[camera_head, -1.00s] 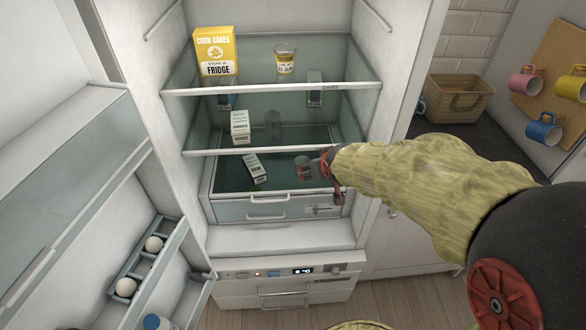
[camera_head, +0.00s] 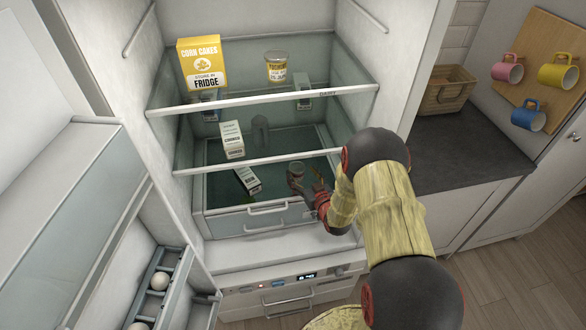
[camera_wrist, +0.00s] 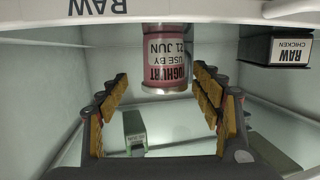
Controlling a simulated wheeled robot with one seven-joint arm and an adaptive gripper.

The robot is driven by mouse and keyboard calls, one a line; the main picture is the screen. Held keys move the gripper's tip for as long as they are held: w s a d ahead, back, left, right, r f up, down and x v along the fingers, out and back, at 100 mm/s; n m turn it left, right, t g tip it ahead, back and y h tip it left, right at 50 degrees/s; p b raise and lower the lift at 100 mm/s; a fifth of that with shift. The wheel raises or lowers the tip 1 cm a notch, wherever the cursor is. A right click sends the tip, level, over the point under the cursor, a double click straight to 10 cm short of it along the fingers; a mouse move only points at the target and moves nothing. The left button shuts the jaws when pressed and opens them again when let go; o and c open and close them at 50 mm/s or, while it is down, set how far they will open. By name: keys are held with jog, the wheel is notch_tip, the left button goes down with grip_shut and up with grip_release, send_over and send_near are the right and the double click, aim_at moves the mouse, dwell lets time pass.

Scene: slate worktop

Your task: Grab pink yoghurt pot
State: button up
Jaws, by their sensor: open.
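The pink yoghurt pot (camera_wrist: 167,62) shows in the wrist view with its label upside down, just ahead of and between the fingertips. My gripper (camera_wrist: 161,84) is open, one finger at each side of the view, with clear space either side of the pot. In the head view a small pot (camera_head: 296,172), seemingly the same one, sits in the lower fridge compartment. There my gripper (camera_head: 315,192) reaches in from the right, close to it. The exact gap between fingers and pot is hard to tell.
A tilted carton (camera_head: 247,180) lies left of the pot. Glass shelf edges (camera_head: 262,163) cross above it. Another carton (camera_head: 231,140) stands on the middle shelf; a yellow-labelled pot (camera_head: 275,68) and corn cakes box (camera_head: 201,64) are on top. A raw chicken box (camera_wrist: 291,46) shows at upper right.

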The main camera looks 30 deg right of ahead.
aim_at(293, 163)
jog(key=shift+a+b+x, duration=0.15)
jog(key=shift+b+x, duration=0.4)
jog(key=shift+x, duration=1.45)
jog(key=shift+a+b+x, duration=0.2)
jog(key=shift+b+x, duration=0.3)
jog(key=shift+x, duration=1.45)
jog(key=shift+r, duration=0.1)
jog(key=shift+c, duration=1.3)
jog(key=c, duration=1.1)
jog(key=shift+c, duration=1.2)
